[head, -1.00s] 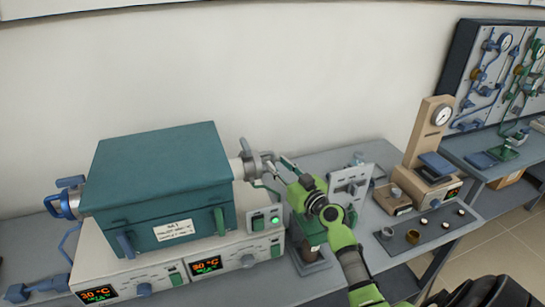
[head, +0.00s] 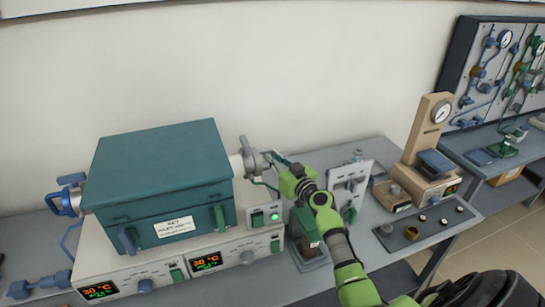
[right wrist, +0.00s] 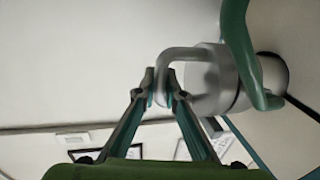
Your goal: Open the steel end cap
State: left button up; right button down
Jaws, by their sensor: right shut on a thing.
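The steel end cap (head: 256,163) sits at the right end of the tube that comes out of the teal furnace (head: 165,165). In the right wrist view the cap (right wrist: 214,72) is a grey cylinder with a bent grey handle (right wrist: 182,53). My right gripper (head: 274,158) is at the cap from its right side. In the right wrist view its fingertips (right wrist: 162,86) are shut on the handle, one on each side of it. The cap appears seated against the tube end. My left gripper is not in view.
A curved green part (right wrist: 243,45) passes close to the cap in the right wrist view. A grey valve panel (head: 348,187) stands right of my right arm. A beige gauge stand (head: 430,135) is farther right. The wall behind is clear.

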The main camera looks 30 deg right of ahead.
jog(key=shift+d+f+b, duration=0.15)
jog(key=shift+d+b, duration=0.2)
jog(key=d+b, duration=0.1)
jog(key=d, duration=0.1)
jog(key=s+d+b, duration=0.1)
jog(key=d, duration=0.1)
jog(key=shift+b, duration=0.35)
jog(key=c, duration=2.1)
grip_release()
jog(key=shift+s, duration=0.1)
jog(key=s, duration=1.2)
jog(key=shift+a, duration=0.3)
